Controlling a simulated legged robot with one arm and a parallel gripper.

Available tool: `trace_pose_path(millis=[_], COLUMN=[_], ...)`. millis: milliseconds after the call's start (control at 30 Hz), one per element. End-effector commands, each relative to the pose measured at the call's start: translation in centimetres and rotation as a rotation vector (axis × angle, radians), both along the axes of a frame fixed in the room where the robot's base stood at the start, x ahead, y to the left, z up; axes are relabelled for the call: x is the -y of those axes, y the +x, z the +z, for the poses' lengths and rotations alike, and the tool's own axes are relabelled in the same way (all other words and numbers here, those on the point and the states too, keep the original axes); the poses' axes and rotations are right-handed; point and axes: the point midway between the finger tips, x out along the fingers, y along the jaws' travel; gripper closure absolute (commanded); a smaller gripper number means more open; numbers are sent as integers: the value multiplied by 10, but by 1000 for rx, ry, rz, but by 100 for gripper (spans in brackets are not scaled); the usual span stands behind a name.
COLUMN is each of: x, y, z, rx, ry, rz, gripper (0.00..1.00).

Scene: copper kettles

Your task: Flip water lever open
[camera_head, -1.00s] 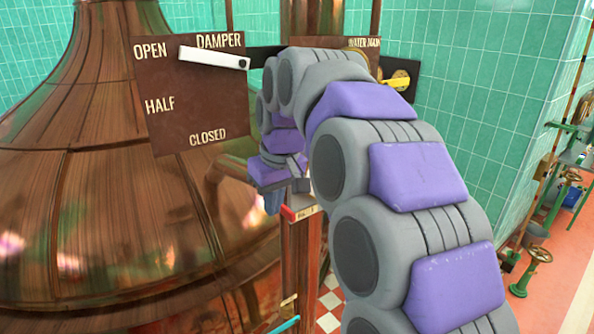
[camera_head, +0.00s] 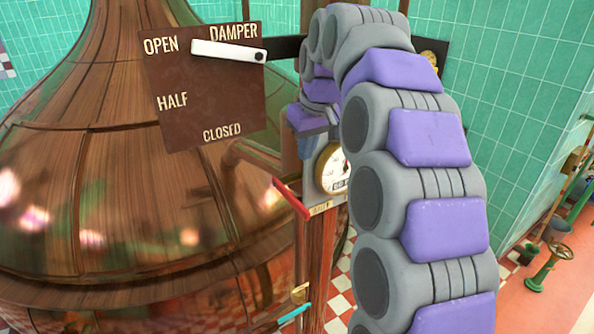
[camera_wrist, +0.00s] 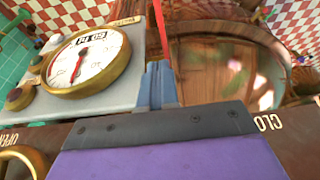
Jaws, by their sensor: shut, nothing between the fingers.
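A red lever (camera_head: 291,198) juts out at the labelled top of a copper-coloured post; the label is too small to read. In the wrist view the red lever (camera_wrist: 159,25) stands just beyond my fingertips. A turquoise lever (camera_head: 294,313) sits lower on the post. I cannot tell which lever is the water one. The panel labelled water main a moment ago is hidden behind my arm. My gripper (camera_head: 306,150) is shut and empty, pointing down above the red lever. It also shows in the wrist view (camera_wrist: 158,80); contact with the lever cannot be told.
A brass-rimmed gauge (camera_head: 332,168) is close beside my gripper. The damper board (camera_head: 205,105) has its white lever (camera_head: 228,52) near OPEN. A large copper kettle (camera_head: 90,180) fills the left. Chequered floor shows below. A green valve stand (camera_head: 545,268) is at the right.

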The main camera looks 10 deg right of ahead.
Motion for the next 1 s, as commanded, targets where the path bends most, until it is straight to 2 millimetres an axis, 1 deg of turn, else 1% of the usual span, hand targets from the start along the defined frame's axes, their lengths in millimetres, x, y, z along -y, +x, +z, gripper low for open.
trace_pose_path(millis=[167,367,433,667,833,1000], x=[-9,-17,-19,-16,-10,-12], y=[3,11,14,24,23,25], z=[-17,-45,-57,-96,-114,-126], rx=[-7,-5,-10,-8,-5,-1], ry=[-5,-8,-9,-5,-1,-2], rz=[0,1,1,0,0,-1], gripper=[100,100,100,100,100,100])
